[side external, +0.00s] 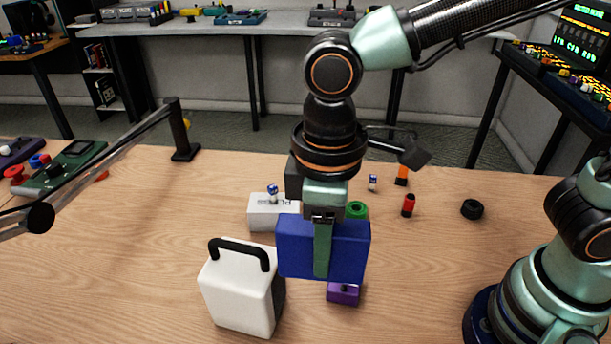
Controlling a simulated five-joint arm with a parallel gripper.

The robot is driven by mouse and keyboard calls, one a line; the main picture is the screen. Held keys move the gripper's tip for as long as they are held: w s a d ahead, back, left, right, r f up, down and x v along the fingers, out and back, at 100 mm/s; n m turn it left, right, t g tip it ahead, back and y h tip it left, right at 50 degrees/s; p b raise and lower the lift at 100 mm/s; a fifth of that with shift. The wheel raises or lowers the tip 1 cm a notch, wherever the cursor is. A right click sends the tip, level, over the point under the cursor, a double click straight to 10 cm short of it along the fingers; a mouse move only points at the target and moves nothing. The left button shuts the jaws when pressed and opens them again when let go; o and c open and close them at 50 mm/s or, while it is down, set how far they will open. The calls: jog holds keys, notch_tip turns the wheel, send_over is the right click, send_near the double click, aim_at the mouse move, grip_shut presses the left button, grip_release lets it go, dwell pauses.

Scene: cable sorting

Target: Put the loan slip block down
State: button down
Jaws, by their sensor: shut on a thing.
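My gripper (322,268) points down over the wooden table and is shut on a blue block (348,250). One green finger lies across the block's near face; the other finger is hidden behind it. The block is broad, flat-sided and roughly upright. I can read no label on it, so I cannot confirm from the picture that it is the loan slip block. Its lower edge appears above the table, but the exact gap is hard to tell. A small purple block (343,294) shows just below it in the picture.
A white case with a black handle (236,292) stands close at the left. A white box (267,212) and a green ring (356,209) are behind. A red cylinder (408,205) and black cap (472,209) stand right. The wooden table (130,250) is clear at left.

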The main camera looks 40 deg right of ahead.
notch_tip(320, 180, down, 17)
jog(key=shift+r, duration=0.1)
dwell(0.4)
jog(key=shift+c, duration=2.2)
grip_release()
